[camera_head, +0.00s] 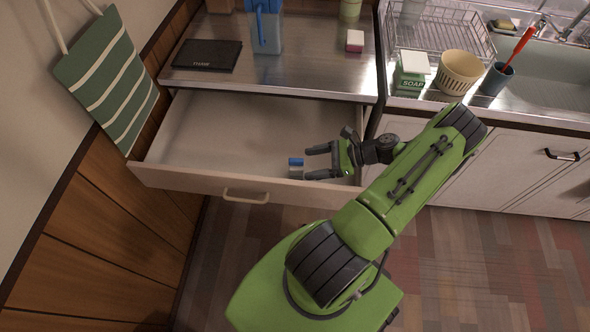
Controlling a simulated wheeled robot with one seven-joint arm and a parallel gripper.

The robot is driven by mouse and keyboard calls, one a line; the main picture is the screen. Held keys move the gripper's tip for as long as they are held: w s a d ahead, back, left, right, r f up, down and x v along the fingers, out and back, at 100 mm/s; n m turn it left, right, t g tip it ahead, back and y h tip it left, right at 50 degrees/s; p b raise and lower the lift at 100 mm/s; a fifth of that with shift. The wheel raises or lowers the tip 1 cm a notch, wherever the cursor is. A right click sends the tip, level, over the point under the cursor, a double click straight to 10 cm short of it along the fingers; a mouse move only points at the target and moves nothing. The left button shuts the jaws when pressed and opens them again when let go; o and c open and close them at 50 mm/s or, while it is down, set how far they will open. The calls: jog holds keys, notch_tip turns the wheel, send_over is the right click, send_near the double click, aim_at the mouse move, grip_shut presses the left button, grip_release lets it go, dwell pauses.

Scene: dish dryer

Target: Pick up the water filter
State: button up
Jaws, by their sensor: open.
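A small blue-topped, grey-bodied cylinder (296,163), which looks like the water filter, stands in the open drawer (215,130) near its front wall. My gripper (309,163) is low in the drawer's right part, its two dark fingers pointing left at the cylinder. The fingers are apart and the gripper is open. The cylinder is at the fingertips; I cannot tell whether they touch it. Its lower part is partly hard to make out.
The drawer's front wall (170,176) stands close in front of the gripper. The counter above holds a blue pitcher (266,32) and a black tablet-like slab (208,54). The drawer's left part is empty. A sink counter with a dish rack (440,30) is at right.

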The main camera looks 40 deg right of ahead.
aim_at(291, 166)
jog(key=b+x, duration=0.2)
jog(key=x, duration=0.5)
jog(key=shift+w+a+f, duration=0.1)
jog(key=shift+w+a, duration=0.05)
jog(key=c, duration=1.1)
